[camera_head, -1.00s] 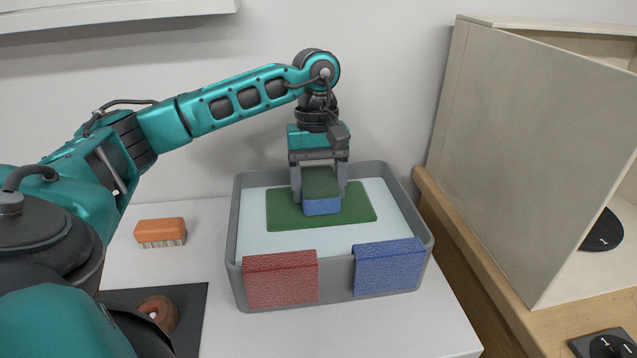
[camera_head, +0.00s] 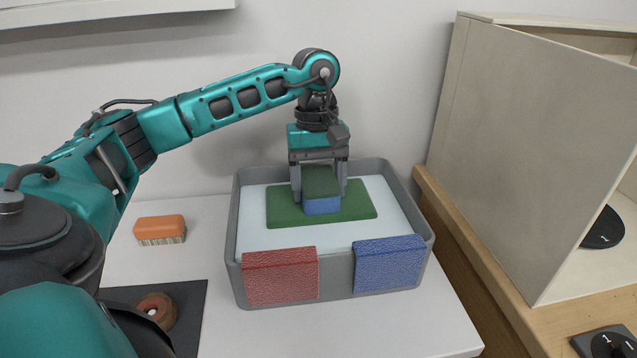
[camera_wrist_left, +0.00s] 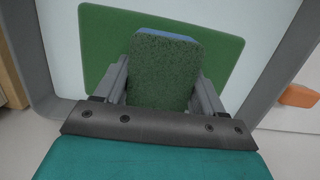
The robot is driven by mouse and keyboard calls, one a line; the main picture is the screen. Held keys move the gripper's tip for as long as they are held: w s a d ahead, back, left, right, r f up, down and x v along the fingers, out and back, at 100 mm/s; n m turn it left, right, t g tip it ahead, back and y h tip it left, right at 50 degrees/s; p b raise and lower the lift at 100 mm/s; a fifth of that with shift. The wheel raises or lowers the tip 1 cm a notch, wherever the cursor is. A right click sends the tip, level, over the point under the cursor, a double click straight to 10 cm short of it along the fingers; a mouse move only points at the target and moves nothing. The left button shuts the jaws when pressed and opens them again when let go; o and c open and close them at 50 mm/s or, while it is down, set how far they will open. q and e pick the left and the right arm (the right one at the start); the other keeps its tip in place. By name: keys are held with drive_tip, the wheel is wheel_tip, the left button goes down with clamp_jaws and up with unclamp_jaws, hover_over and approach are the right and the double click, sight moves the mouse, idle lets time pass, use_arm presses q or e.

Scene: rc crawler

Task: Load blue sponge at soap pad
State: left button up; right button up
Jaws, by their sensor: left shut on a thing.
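The blue sponge (camera_head: 322,206) has a green scouring top and a blue lower part. My left gripper (camera_head: 321,196) points down and is shut on it, one finger on each side. The sponge is at the green soap pad (camera_head: 358,206), a flat rectangle in the grey tub; I cannot tell whether its underside touches the pad. In the left wrist view the sponge's green face (camera_wrist_left: 165,72) fills the space between the fingers, with the pad (camera_wrist_left: 103,42) behind it. My right gripper is not in view.
The grey tub (camera_head: 230,240) has a red cloth (camera_head: 281,276) and a blue cloth (camera_head: 389,264) over its front wall. An orange brush (camera_head: 160,229) lies to the left. A brown ring-shaped thing (camera_head: 163,309) sits on a dark mat. A pale cabinet (camera_head: 530,150) stands at the right.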

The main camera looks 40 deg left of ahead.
sight(319, 182)
use_arm(q)
drive_tip(key=shift+f, duration=0.15)
idle(0.3)
drive_tip(key=shift+r+p, duration=2.7)
drive_tip(key=shift+r, duration=0.9)
